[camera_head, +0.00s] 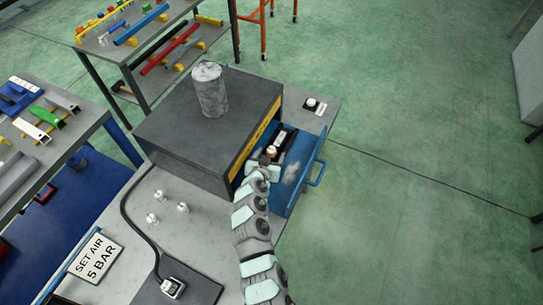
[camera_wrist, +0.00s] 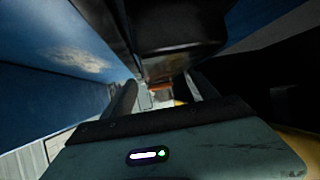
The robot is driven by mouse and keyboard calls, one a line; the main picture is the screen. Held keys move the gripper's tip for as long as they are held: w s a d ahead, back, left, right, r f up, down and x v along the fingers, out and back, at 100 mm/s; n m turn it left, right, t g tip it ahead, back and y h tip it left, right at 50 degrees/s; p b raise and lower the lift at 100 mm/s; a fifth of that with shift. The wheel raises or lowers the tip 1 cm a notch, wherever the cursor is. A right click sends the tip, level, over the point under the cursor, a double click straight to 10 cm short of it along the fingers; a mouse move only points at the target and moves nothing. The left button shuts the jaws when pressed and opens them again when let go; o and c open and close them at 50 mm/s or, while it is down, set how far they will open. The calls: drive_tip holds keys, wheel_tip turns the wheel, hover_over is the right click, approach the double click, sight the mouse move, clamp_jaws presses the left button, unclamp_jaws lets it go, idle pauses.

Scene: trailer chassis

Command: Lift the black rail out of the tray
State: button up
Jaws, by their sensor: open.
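The blue tray (camera_head: 307,172) sticks out of the right side of a dark box-shaped machine (camera_head: 190,125). A dark narrow piece that looks like the black rail (camera_head: 287,138) lies in the tray, partly covered by my arm and gripper. My gripper (camera_head: 272,153) reaches low into the tray beside the machine's opening; its fingertips are hard to make out there. In the wrist view my gripper (camera_wrist: 160,95) has its two fingers apart. A blue wall of the tray (camera_wrist: 60,60) runs along the left. A large black shape fills the top; I cannot tell whether it is the rail.
The machine's yellow-marked edge (camera_head: 258,138) stands close to my gripper's left. A grey cylinder (camera_head: 210,90) stands on top. A table with coloured rails (camera_head: 40,130) is at the left. The floor at the right is clear.

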drive_tip(key=shift+c, duration=0.3)
clamp_jaws()
idle(0.3)
